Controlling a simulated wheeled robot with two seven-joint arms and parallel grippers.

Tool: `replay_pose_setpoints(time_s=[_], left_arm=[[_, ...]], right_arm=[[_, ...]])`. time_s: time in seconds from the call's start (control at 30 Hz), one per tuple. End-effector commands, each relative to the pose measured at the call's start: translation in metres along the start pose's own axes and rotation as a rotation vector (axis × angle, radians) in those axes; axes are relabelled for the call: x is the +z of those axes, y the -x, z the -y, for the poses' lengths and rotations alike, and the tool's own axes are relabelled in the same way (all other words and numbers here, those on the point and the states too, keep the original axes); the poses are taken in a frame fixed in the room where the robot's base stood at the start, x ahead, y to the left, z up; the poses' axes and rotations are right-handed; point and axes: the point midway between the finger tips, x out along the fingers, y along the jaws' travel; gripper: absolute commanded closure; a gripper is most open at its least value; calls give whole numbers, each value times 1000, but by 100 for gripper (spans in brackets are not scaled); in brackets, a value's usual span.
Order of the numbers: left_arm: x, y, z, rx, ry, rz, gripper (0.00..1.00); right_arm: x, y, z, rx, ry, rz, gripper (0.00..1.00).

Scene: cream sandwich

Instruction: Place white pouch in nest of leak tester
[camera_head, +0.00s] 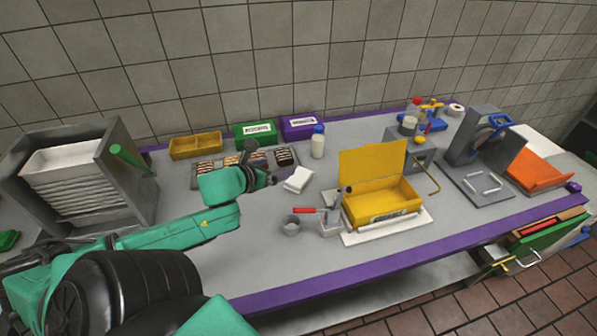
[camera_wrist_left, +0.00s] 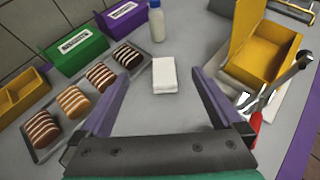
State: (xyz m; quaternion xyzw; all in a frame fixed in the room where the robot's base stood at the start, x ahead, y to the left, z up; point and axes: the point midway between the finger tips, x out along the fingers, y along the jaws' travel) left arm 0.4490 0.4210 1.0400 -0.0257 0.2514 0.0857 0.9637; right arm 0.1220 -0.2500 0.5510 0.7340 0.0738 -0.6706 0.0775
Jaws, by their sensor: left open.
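The white pouch (camera_head: 298,179) lies on the grey worktop, right of the tray of cakes. It also shows in the left wrist view (camera_wrist_left: 165,76), where it appears between the fingers of my left gripper. My left gripper (camera_head: 261,165) is open and empty, just left of the pouch in the head view; I cannot tell its height above the worktop. A grey machine with a blue handle (camera_head: 485,145) and a flat plate stands at the right, and a grey box with a yellow bent rod (camera_head: 421,157) stands left of it. I cannot tell which is the leak tester or where its nest is.
A white bottle (camera_head: 318,145) stands behind the pouch. Green and purple bins (camera_head: 299,127) line the wall.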

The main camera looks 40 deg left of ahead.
Motion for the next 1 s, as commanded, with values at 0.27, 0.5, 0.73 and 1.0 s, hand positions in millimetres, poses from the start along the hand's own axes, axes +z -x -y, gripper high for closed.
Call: replay_pose_setpoints(time_s=[0.27, 0.5, 0.73, 1.0], left_arm=[[-47, -26, 0, 0, 0, 1, 0], [-78, -43, 0, 0, 0, 1, 0], [-75, -74, 0, -1, 0, 5, 0], [-74, -122, -1, 1, 3, 5, 0]], right_arm=[[15, -53, -7, 10, 3, 16, 50], [20, -88, -10, 15, 3, 18, 50], [14, -96, -4, 7, 0, 7, 50], [15, -107, -1, 3, -1, 6, 50]])
